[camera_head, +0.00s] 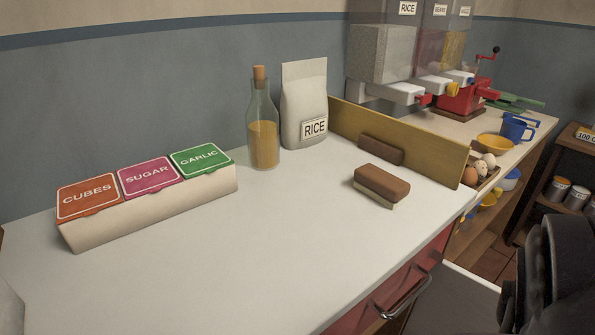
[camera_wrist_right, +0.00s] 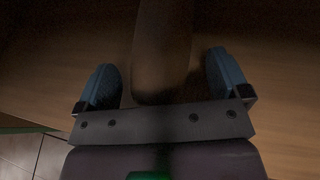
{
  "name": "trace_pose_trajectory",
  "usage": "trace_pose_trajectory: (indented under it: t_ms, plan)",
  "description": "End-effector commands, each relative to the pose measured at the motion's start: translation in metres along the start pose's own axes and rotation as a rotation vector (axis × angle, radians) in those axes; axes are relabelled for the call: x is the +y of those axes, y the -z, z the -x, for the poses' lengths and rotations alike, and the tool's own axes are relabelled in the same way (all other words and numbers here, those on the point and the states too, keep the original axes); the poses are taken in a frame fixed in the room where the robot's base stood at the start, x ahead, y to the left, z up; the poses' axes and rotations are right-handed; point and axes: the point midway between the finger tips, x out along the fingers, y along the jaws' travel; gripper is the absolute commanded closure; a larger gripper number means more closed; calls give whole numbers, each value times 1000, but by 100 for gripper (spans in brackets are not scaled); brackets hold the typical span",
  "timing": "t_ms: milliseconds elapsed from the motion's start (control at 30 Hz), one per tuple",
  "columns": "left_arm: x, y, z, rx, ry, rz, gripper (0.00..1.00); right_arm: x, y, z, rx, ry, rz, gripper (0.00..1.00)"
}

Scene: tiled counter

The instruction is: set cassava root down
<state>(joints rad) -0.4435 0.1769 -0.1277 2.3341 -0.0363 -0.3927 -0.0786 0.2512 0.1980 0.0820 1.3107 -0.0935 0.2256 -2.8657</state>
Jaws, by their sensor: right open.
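In the right wrist view, a dark brown elongated thing, which looks like the cassava root (camera_wrist_right: 163,50), lies between the fingers of my right gripper (camera_wrist_right: 163,78). Its near end is rounded and its far end runs out of the top of the picture. The blue fingers are spread, with a gap on each side of the root. The root seems to be on or just above a brown wood-like surface (camera_wrist_right: 50,75); the dim light hides which. No root shows in the head view. My left gripper is not in view.
The white counter (camera_head: 240,260) holds a labelled three-lid box (camera_head: 160,205), a corked bottle (camera_head: 263,135), a rice bag (camera_head: 304,105) and a brown-topped block (camera_head: 381,187) near a wooden divider (camera_head: 420,140). Dispensers and bowls stand beyond. The counter's front middle is clear.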

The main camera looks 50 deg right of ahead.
Motion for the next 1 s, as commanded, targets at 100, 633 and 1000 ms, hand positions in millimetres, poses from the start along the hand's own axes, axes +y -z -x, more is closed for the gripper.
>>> trace_pose_trajectory:
  t_ms: [100,633,1000]
  plan:
    - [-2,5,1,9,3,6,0,-1,-2,16,-2,2,-2,6]
    - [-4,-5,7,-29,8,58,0,0,-2,103,-2,2,-1,6]
    - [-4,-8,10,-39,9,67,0,0,0,118,0,1,-1,6]
